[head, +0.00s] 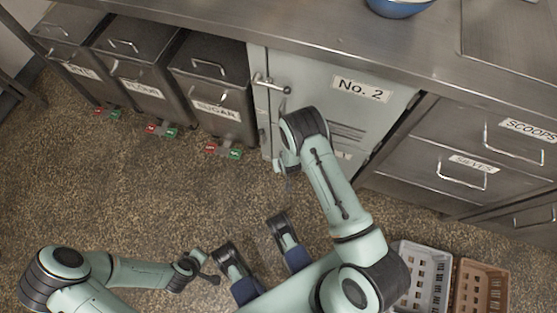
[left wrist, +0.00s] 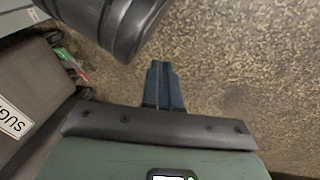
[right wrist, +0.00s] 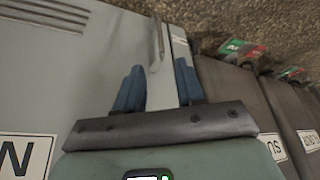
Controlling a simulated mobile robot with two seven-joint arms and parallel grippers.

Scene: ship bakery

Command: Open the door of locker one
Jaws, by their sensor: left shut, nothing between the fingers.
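A metal lever handle (head: 270,83) sits at the door's upper left. My right gripper (head: 286,164) is low at the door's left edge, partly hidden by its own wrist. In the right wrist view its blue fingers (right wrist: 158,90) are apart, with a pale upright strip (right wrist: 162,85) between them. I cannot tell whether they touch it. My left gripper (head: 207,268) hangs over the floor at lower left, its fingers (left wrist: 164,86) shut and empty.
Bins, including flour (head: 135,68) and sugar (head: 211,80), with red and green pedals stand left of the locker. Drawers (head: 455,168) are at right. Grey (head: 423,252) and brown (head: 482,268) crates lie at lower right. Floor (head: 110,205) at left is clear.

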